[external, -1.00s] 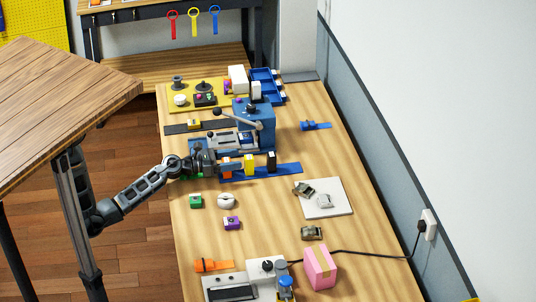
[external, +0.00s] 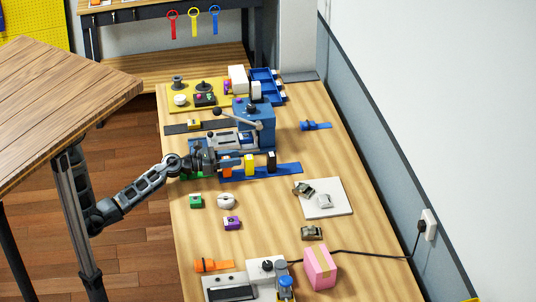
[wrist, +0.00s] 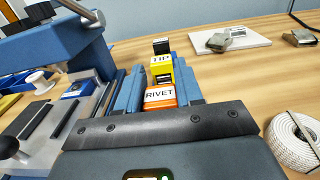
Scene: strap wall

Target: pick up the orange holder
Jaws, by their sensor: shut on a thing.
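The orange holder (wrist: 160,97), labelled RIVET, stands upright between the fingers of my gripper (wrist: 160,92) in the wrist view. My gripper is shut on it. In the external view a small part of the orange holder (external: 227,168) shows at the tip of my gripper (external: 225,165), at the left end of a blue strip (external: 285,170). I cannot tell whether it is lifted off the strip. A yellow holder (external: 249,164), labelled TIP (wrist: 161,65), stands just beyond it. A black holder (external: 271,161) stands past the yellow one.
A blue press with a lever (external: 255,122) stands close behind my gripper. A green block (external: 196,201), a white roll (external: 226,201) and a purple block (external: 232,223) lie in front. A white board with metal buckles (external: 340,200) lies to the right. Bare wood lies between.

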